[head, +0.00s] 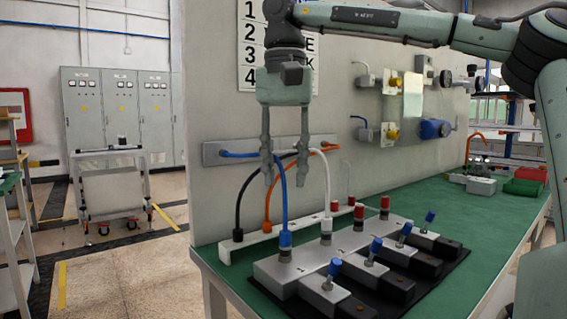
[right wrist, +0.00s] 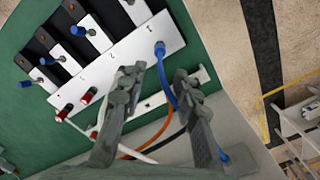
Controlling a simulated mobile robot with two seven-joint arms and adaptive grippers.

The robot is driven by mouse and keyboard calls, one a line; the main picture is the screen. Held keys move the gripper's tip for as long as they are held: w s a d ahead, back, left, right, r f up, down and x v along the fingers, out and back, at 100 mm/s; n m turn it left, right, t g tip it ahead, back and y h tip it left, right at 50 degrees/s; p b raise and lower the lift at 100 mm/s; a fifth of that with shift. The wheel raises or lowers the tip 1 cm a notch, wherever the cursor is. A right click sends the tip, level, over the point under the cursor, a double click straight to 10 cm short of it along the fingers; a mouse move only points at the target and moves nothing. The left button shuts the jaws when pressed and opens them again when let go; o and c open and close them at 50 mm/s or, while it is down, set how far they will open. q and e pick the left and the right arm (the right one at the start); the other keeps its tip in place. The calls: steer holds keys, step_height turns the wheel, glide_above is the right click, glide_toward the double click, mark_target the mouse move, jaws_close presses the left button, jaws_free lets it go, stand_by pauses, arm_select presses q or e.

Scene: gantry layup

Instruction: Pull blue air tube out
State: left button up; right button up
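The blue air tube (head: 284,205) arches from the wall strip (head: 215,153) down to a blue-collared fitting (head: 285,240) on the near end of the pale manifold block (head: 268,268). Its lower end sits in that fitting. My right gripper (head: 285,182) hangs fingers-down above the block, open, with the blue tube near its fingers. In the right wrist view, the blue tube (right wrist: 164,78) shows between the spread fingers (right wrist: 160,82), closer to the right one, and passes partly behind it. I cannot tell whether they touch. My left gripper is not in view.
Black (head: 238,205), orange (head: 267,210) and white (head: 327,190) tubes run close by. Red caps (head: 359,212) and blue-tipped valves (head: 376,245) stand to the right. The wall panel (head: 225,90) rises behind.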

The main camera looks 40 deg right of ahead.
mark_target(285, 217)
step_height(285, 217, down, 7)
steer(key=shift+s+a+r+b, duration=0.1)
steer(key=shift+s+b, duration=0.05)
steer(key=shift+b, duration=0.45)
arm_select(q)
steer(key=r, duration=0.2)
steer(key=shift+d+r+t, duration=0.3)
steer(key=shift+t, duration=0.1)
arm_select(e)
steer(key=shift+f, duration=0.35)
jaws_close()
